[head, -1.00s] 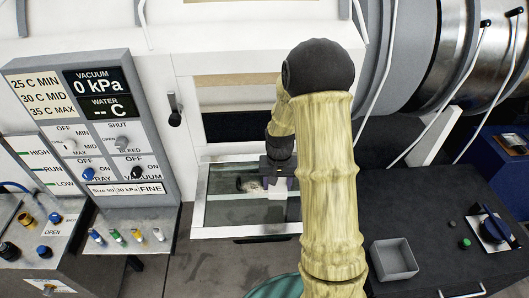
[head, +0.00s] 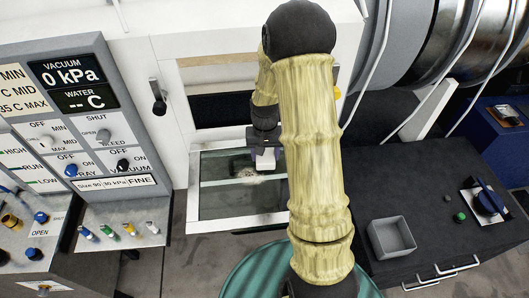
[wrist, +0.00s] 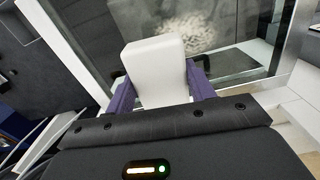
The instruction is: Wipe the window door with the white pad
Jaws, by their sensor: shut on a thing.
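The white pad (wrist: 157,70) is held between the purple fingers of my gripper (wrist: 160,95) in the wrist view. In the head view the white pad (head: 265,160) shows just below my gripper (head: 262,145). The window door (head: 240,205) is folded down flat below the opening, a glass pane in a white frame. A pale smudge (head: 243,171) lies on the glass near the pad, and it also shows in the wrist view (wrist: 185,35). My gripper is over the door's upper right part. I cannot tell whether the pad touches the glass.
A control panel (head: 85,130) with knobs stands left of the door. A black handle (head: 158,98) sticks out left of the opening. A dark bench (head: 430,225) with an empty grey bin (head: 391,238) is at the right.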

